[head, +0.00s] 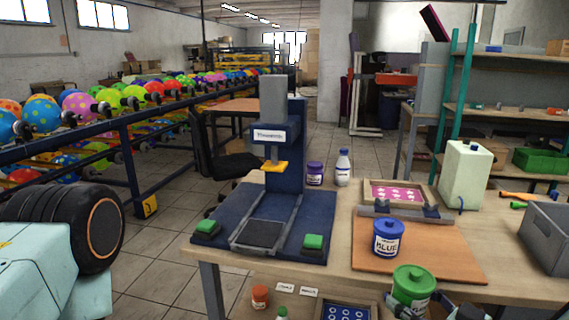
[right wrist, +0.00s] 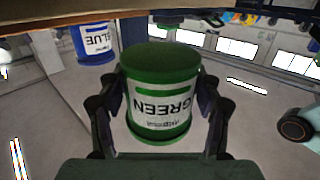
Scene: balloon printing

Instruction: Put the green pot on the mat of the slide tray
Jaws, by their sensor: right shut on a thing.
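The green pot (head: 413,286) is a can with a green lid and a white GREEN label, at the bottom right of the head view. My right gripper (head: 440,310) is shut on it, partly cut off by the lower edge. In the right wrist view the green pot (right wrist: 160,95) sits between the two fingers, its label upside down. The slide tray (head: 240,247) lies on the base of the blue press, with a dark mat (head: 263,233) clear of objects. The pot is to the right of the tray and nearer to me. My left gripper is not in view.
The blue pot (head: 388,238) stands on a brown board (head: 452,255) just behind the green pot. The press (head: 285,150) rises behind the tray, its yellow head above it. Green buttons (head: 314,242) flank the tray. A grey bin (head: 548,236) is at the right.

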